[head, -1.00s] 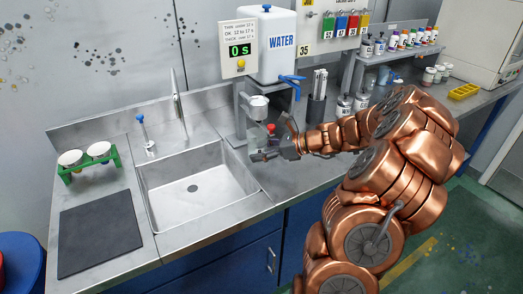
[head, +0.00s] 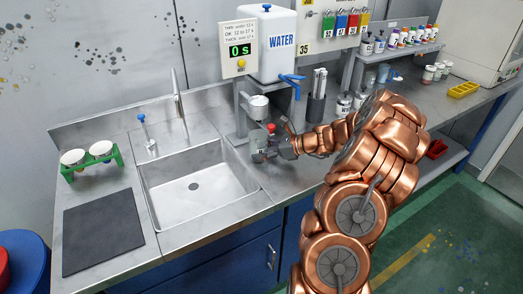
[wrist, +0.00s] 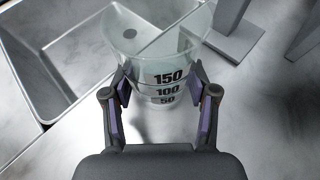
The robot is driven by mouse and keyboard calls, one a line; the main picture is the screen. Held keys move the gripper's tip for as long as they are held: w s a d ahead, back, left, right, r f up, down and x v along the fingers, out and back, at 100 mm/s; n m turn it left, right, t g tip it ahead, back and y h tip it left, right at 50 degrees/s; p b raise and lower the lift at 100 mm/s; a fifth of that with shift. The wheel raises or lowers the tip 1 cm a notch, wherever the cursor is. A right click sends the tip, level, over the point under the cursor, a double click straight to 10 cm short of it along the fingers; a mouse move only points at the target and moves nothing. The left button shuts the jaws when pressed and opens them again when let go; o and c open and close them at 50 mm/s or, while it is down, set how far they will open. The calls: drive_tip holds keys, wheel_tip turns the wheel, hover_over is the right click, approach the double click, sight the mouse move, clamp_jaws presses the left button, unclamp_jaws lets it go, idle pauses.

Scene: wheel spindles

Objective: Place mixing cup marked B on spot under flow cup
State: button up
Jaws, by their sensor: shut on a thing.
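My gripper (wrist: 160,84) is shut on a clear mixing cup (wrist: 150,42) with black 150, 100 and 50 marks, seen in the wrist view. No letter B can be read on it. In the head view, my gripper (head: 262,152) is at the right edge of the sink, just below the flow cup (head: 258,107) on its grey stand. The held cup is hard to make out there. The spot under the flow cup cannot be seen clearly. A small red piece (head: 270,128) shows by the gripper, below the flow cup.
The sink (head: 195,185) lies left of my gripper, and also shows in the wrist view (wrist: 75,50). The stand's foot (wrist: 236,38) is just right of the cup. A timer (head: 239,50) reads 0 s. A green rack (head: 91,168) with two cups stands far left.

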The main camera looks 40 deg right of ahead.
drive_tip(key=shift+f, duration=0.15)
drive_tip(key=o, duration=1.3)
drive_tip(key=shift+c, duration=0.2)
drive_tip(key=shift+s+r, duration=0.1)
drive_tip(key=shift+r, duration=0.15)
drive_tip(key=b+v, duration=0.1)
drive_tip(key=v, duration=1.1)
drive_tip(key=shift+f+b, duration=0.1)
drive_tip(key=shift+b, duration=0.2)
